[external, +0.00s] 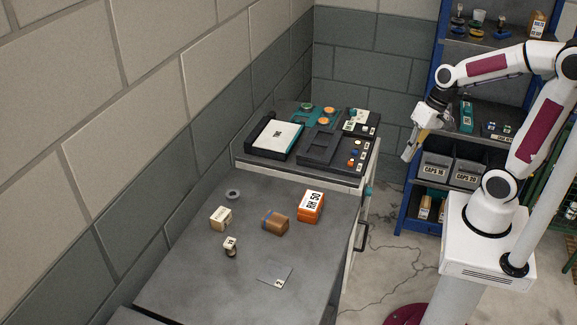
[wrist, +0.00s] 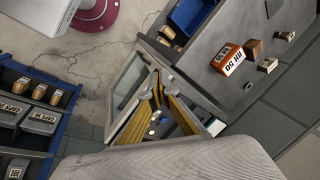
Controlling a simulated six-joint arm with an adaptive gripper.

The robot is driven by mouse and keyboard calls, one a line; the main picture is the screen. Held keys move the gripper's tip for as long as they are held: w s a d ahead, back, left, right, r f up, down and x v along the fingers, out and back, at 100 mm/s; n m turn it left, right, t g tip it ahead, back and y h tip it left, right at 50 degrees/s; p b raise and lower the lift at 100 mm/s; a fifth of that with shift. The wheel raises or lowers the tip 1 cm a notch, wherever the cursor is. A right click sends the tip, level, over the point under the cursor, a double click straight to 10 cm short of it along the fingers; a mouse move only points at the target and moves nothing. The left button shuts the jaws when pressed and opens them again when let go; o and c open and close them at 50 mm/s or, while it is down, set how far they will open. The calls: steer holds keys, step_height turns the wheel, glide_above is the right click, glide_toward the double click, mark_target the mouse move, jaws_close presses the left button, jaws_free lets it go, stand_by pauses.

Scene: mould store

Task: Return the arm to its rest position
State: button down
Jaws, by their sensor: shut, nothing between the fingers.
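My arm stands on a white base at the right of the external view. It is bent at the elbow and reaches left. My gripper (external: 408,152) hangs in the air, tilted downward, between the bench with the black trays and the blue shelf unit. It is shut and holds nothing. It is apart from the objects on the benches.
The grey bench (external: 190,270) bears an orange RH 50 box (external: 311,207), a brown block (external: 275,223), and other small items. Behind it lies a black tray (external: 318,147). The blue shelf unit (external: 403,215) holds grey CAPS bins (external: 437,169). Floor (external: 385,265) lies between.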

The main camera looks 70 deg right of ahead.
steer(key=s+a+r+n+t+h, duration=0.2)
steer(key=s+a+r+n, duration=0.1)
steer(key=s+r+n, duration=0.3)
steer(key=shift+s+a+r+n, duration=0.4)
steer(key=shift+r+n, duration=0.15)
steer(key=shift+n, duration=0.25)
